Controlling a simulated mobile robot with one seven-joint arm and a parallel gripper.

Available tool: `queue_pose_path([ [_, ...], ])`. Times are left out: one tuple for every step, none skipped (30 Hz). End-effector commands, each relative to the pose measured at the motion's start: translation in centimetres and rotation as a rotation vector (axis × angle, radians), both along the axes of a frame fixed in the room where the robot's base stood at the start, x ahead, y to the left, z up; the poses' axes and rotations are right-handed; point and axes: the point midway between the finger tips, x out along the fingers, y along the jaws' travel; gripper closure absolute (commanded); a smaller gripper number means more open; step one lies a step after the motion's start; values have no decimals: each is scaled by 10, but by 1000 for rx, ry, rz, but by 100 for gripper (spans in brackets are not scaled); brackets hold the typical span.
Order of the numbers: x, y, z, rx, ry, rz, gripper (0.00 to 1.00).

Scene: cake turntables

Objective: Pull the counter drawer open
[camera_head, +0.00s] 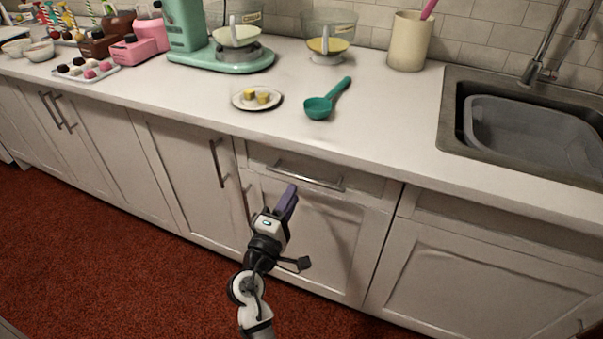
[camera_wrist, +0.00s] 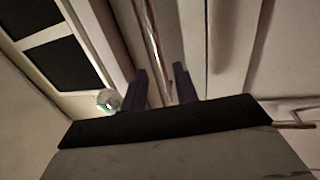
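The counter drawer (camera_head: 363,185) has a pale panelled front below the worktop and looks shut, flush with the cabinet. Its metal bar handle (camera_head: 308,178) runs across the front. My gripper (camera_head: 289,190) has purple fingers and is just in front of the handle, below its left part. In the wrist view the two fingers (camera_wrist: 159,69) stand apart, so my gripper is open. The handle (camera_wrist: 152,38) shows as a shiny bar in line with the gap between them. I cannot tell whether the bar is between the fingertips or still beyond them.
A cabinet door (camera_head: 320,235) lies under the drawer, with more doors and upright handles (camera_head: 217,163) to the left. On the worktop (camera_head: 400,120) are a green scoop (camera_head: 325,102), a plate (camera_head: 240,101) with yellow cubes and a sink (camera_head: 450,120). Red carpet (camera_head: 120,260) is clear at left.

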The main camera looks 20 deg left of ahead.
Motion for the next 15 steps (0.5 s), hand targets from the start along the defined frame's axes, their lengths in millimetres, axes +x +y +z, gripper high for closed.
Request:
queue_pose_path([
  [12, -1, 6, 1, -1, -4, 70],
  [18, -1, 7, 1, -1, -3, 70],
  [26, -1, 8, 0, -1, -2, 70],
  [32, -1, 10, 1, -1, -3, 70],
  [37, -1, 10, -1, -1, -2, 70],
  [43, -1, 12, 1, 0, -1, 70],
  [47, -2, 12, 1, 0, -1, 70],
  [51, -2, 12, 0, 0, -1, 70],
  [56, -2, 13, 0, -1, 0, 70],
  [58, -2, 14, 1, -1, 1, 70],
  [61, -2, 14, 1, 0, 1, 70],
  [64, -2, 14, 1, 1, 1, 70],
  [65, -2, 13, 1, 1, 1, 70],
  [67, -2, 14, 1, 1, 1, 70],
  [68, -2, 14, 1, 1, 1, 70],
])
